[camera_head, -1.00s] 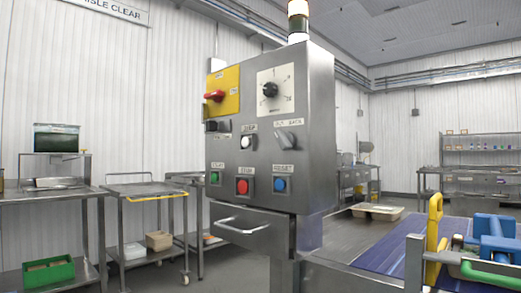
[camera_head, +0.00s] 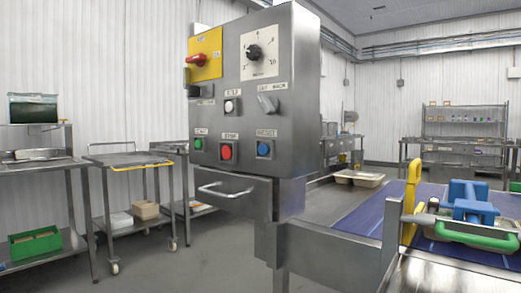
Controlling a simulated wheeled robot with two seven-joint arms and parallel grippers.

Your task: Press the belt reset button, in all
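A grey metal control box (camera_head: 290,110) stands in the middle of the head view. Its blue reset button (camera_head: 264,149) sits at the lower right of the front panel, under a label that reads RESET. A red button (camera_head: 226,152) and a green button (camera_head: 198,144) sit in the same row to its left. A white button (camera_head: 229,106) is above the red one. A red rotary switch on a yellow plate (camera_head: 205,56) and a black dial (camera_head: 254,51) are higher up. Neither of my grippers shows in the view.
A drawer handle (camera_head: 226,190) juts out below the panel. Steel carts (camera_head: 128,161) stand left; grey floor is open in front.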

